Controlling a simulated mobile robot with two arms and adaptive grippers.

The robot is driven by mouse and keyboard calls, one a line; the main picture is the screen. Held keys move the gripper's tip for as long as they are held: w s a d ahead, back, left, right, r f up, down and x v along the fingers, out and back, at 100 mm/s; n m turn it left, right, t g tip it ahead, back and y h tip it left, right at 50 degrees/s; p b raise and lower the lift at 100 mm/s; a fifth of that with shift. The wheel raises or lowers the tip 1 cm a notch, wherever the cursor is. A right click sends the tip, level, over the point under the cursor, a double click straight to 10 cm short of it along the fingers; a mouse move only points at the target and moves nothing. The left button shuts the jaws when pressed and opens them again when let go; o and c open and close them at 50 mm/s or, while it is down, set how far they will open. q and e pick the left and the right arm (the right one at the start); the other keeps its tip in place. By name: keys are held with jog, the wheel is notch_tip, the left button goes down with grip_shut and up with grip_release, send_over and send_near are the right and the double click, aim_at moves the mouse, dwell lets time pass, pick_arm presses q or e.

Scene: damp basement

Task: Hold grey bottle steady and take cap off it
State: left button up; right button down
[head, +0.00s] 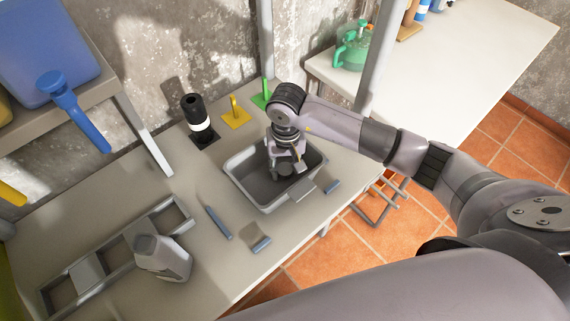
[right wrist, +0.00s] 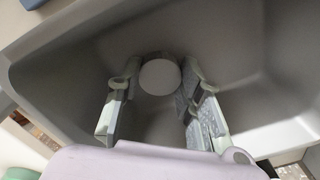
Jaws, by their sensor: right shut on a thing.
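My right gripper (head: 286,165) is down inside a grey bin (head: 243,191), well apart from the bottle. It is shut on a round grey cap (right wrist: 160,77), which shows between its fingers over the bin floor in the right wrist view. My left gripper is not in view.
A black and white cylinder (head: 200,124), a yellow holder (head: 235,117) and a green holder (head: 262,97) stand behind the bin. A blue-grey bar (head: 218,223) and a small block (head: 261,244) lie between bin and bottle. A blue jug (head: 50,45) sits on the shelf at left.

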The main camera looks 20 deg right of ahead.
aim_at(286, 169)
jog(key=shift+f, duration=0.2)
jog(key=shift+f+b, duration=0.15)
jog(key=shift+b, duration=0.15)
jog(key=c, duration=1.1)
grip_release()
jog(key=shift+r+p, duration=0.3)
jog(key=shift+w+r, duration=0.1)
jog(key=shift+r, duration=0.15)
notch_tip(286, 169, up, 12)
jog(key=b, duration=0.2)
jog(key=shift+d+f+b, duration=0.1)
jog(key=shift+f+b, duration=0.15)
jog(key=shift+b, duration=0.1)
